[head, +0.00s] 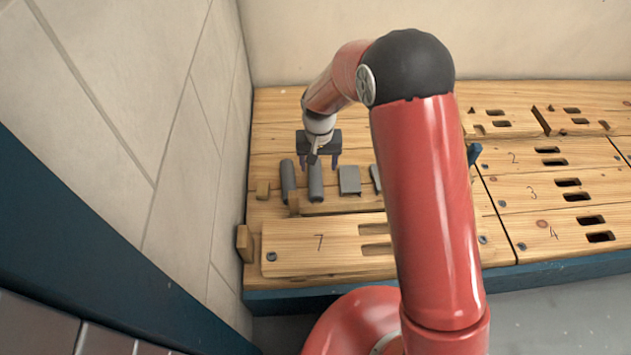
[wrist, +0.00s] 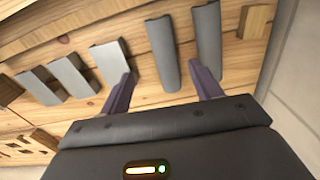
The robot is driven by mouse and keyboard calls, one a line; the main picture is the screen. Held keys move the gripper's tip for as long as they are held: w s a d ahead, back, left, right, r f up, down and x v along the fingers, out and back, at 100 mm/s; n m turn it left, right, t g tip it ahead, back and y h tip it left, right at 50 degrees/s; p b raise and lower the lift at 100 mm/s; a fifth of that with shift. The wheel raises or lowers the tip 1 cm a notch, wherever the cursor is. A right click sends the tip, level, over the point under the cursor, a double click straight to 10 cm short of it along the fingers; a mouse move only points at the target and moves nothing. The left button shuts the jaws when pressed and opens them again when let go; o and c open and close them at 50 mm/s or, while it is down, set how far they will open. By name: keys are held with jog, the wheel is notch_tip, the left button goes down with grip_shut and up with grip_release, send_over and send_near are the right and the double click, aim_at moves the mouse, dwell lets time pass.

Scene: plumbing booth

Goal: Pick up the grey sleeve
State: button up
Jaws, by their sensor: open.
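Several grey pieces lie in a row on the wooden bench; I cannot tell for certain which one is the grey sleeve. Two are long and rounded: one nearest the wall (head: 288,180), and one beside it (head: 315,184). They also show in the wrist view, the wall-side one (wrist: 207,38) at right and its neighbour (wrist: 163,50) left of it. My gripper (head: 319,164) is open and points down at the row. In the wrist view its fingers (wrist: 163,70) stand either side of the second rounded piece, apparently with nothing held. Finger height above the wood is unclear.
Flatter grey pieces (head: 350,180) lie right of the rounded ones, partly behind my arm. A board marked 7 (head: 300,245) is in front. Small wooden blocks (head: 263,190) stand near the left wall (head: 190,130). Slotted numbered boards (head: 545,195) are at right.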

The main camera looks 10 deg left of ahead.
aim_at(316, 181)
jog(key=f, duration=0.3)
jog(key=f+b, duration=0.1)
jog(key=f, duration=0.4)
jog(key=shift+s+a+f, duration=0.1)
jog(key=shift+a+f, duration=0.25)
jog(key=c, duration=0.8)
